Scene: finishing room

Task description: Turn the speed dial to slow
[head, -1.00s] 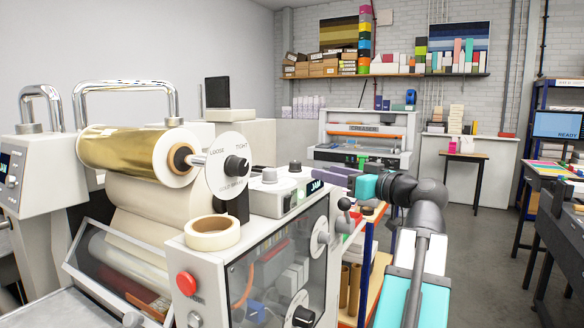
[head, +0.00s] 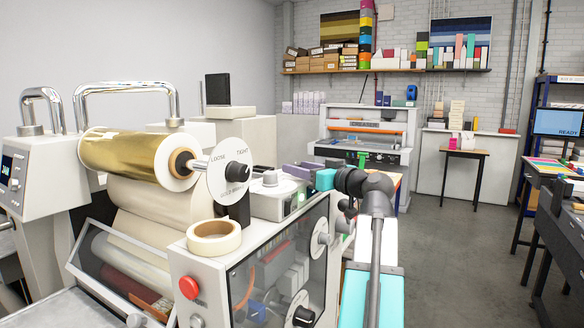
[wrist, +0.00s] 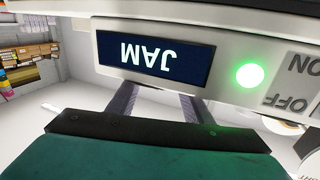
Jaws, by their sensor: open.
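No dial with a readable speed or slow label shows. A black knob (head: 303,315) sits low on the machine's side panel; its marking cannot be read. Another black knob sits on the white LOOSE/TIGHT disc (head: 222,172). My gripper (head: 299,171) is over the machine's top box, near its display, with nothing seen between its fingers. In the wrist view the gripper (wrist: 158,104) has two grey fingers apart, their tips hidden or close below the upside-down JAM display (wrist: 153,62). A lit green lamp (wrist: 249,75) and ON and OFF labels are right of the display.
A gold foil roll (head: 138,158) and a tape roll (head: 214,236) are left of my arm. A red button (head: 188,287) is on the machine's front. Chrome handles (head: 125,100) rise behind. The grey floor (head: 460,230) at right is open.

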